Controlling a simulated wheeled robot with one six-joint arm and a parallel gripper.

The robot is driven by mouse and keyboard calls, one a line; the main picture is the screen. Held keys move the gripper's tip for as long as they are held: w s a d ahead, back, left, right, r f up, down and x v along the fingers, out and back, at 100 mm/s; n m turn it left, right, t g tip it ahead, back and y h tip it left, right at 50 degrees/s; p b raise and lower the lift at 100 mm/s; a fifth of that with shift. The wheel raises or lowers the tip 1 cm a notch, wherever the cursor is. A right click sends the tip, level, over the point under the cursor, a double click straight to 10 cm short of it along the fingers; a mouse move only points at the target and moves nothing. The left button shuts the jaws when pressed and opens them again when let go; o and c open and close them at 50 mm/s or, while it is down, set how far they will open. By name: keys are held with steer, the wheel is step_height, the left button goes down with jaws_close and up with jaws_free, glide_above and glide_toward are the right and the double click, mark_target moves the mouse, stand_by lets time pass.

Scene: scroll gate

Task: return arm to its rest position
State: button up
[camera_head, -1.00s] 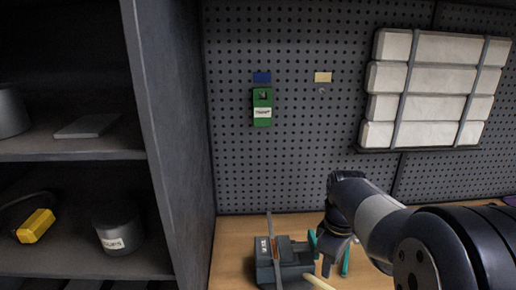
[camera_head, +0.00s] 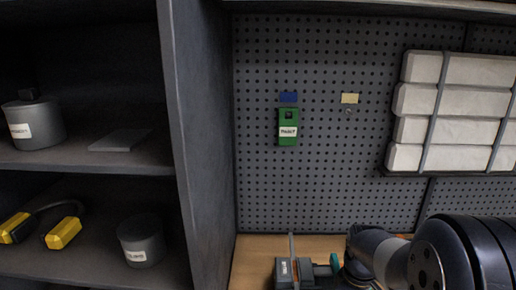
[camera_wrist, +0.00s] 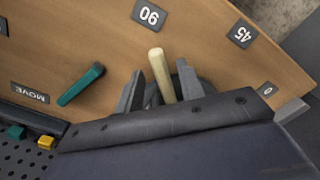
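In the head view my arm comes in from the lower right. Its dark wrist reaches down to the bench, and the gripper itself is cut off by the bottom edge. In the wrist view my gripper (camera_wrist: 160,88) shows two grey fingers spread apart. A pale wooden handle (camera_wrist: 157,66) lies between them in the picture, with a narrow gap showing on each side. I cannot tell how far the fingers are from it in depth. The base of the handle is hidden behind the dark body in the foreground.
The wooden bench (camera_wrist: 45,50) carries labels 90, 45, 0 and MOVE. A teal lever (camera_wrist: 80,85) is beside the fingers. A dark grey device (camera_head: 292,270) stands left of my wrist. A shelf unit wall (camera_head: 197,150) rises at left; white bundled blocks (camera_head: 452,112) hang at right.

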step_height(320, 180, up, 11)
step_height(320, 180, down, 12)
steer(key=shift+r, duration=0.2)
steer(key=shift+s+a+r+m, duration=0.2)
steer(key=shift+s+a+m, duration=0.25)
steer(key=shift+m, duration=0.25)
